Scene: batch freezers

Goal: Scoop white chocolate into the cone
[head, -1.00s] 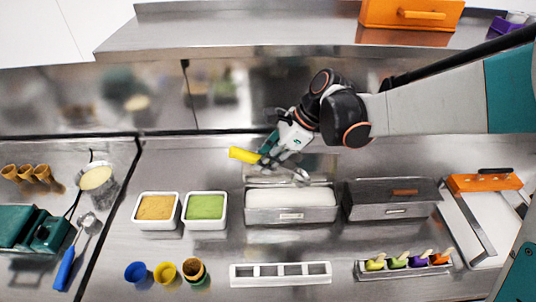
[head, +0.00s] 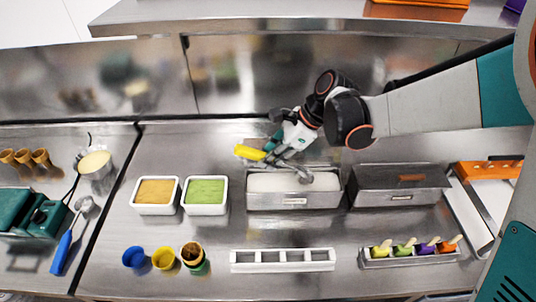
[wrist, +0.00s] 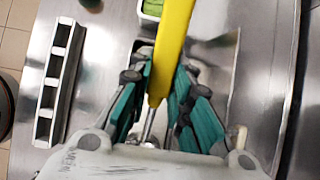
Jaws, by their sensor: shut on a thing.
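My gripper (head: 280,148) is shut on the yellow handle (head: 249,152) of a metal scoop. The handle also crosses the fingers in the wrist view (wrist: 172,45). The scoop's metal head (head: 304,177) is at the white chocolate (head: 270,182) in an open steel container; I cannot tell how deep it sits. A brown cone (head: 191,249) stands upright in a green cup (head: 201,268) at the front left of the counter.
Tubs of tan (head: 157,191) and green (head: 205,191) ice cream stand left of the container. A closed steel container (head: 398,193) is on its right.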

